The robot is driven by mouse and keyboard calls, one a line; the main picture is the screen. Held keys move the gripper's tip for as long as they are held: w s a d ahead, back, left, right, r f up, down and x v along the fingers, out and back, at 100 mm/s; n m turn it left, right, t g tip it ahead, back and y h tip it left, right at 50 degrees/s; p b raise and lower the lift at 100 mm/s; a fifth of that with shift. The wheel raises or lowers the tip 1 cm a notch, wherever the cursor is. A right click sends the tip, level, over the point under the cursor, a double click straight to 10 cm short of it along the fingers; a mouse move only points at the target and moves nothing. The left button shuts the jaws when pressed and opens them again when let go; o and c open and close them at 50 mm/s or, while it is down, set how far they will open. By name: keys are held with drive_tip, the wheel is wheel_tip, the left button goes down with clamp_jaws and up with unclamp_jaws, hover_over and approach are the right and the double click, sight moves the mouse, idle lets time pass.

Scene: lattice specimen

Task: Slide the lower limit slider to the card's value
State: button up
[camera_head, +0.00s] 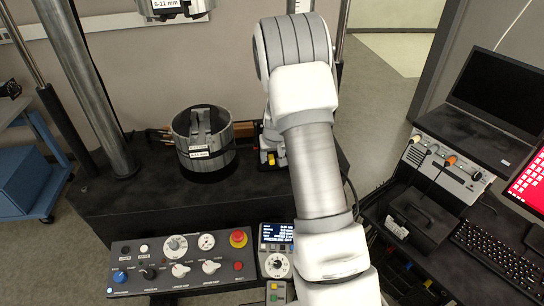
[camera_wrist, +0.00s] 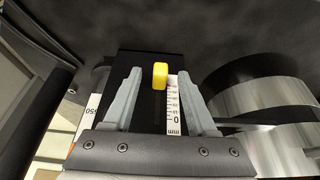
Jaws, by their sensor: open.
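The yellow slider knob (camera_wrist: 160,76) stands on a black track beside a white millimetre scale (camera_wrist: 172,100), its 0 toward my gripper. My gripper (camera_wrist: 159,73) is open, with one grey finger on each side of the knob and a gap on both sides. In the head view a small yellow piece (camera_head: 271,158), apparently the same knob, shows below my wrist; my arm hides much of the area. A white label reading "6-11 mm" (camera_head: 166,4) is at the top edge. I cannot tell whether it is the card.
A metal cylinder (camera_head: 204,143) with white labels stands left of the slider; metal round parts (camera_wrist: 262,105) show close on the right in the wrist view. A control panel (camera_head: 183,262) lies in front. A thick column (camera_head: 88,85) rises at left.

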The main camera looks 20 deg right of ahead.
clamp_jaws()
idle(0.3)
drive_tip(key=shift+r, duration=0.75)
idle(0.3)
unclamp_jaws()
drive_tip(key=shift+p, duration=0.3)
